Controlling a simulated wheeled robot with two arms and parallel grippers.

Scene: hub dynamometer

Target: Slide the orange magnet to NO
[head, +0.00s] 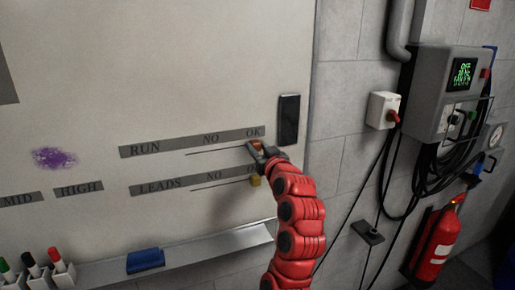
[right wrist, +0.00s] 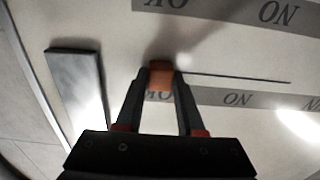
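The orange magnet (head: 257,145) is on the whiteboard at the right end of the RUN row, by the OK label (head: 254,132). The NO label (head: 211,139) of that row is to its left, with a thin dark line running between. My right gripper (head: 260,151) is at the magnet. In the right wrist view the orange magnet (right wrist: 160,76) fills the gap between my two fingertips, and the fingers appear shut on it. My left gripper is not in view.
A yellow magnet (head: 255,181) is just below, on the LEADS row. A black block (head: 289,119) is on the board to the upper right. Below are the marker tray (head: 215,242), a blue eraser (head: 146,260) and several markers.

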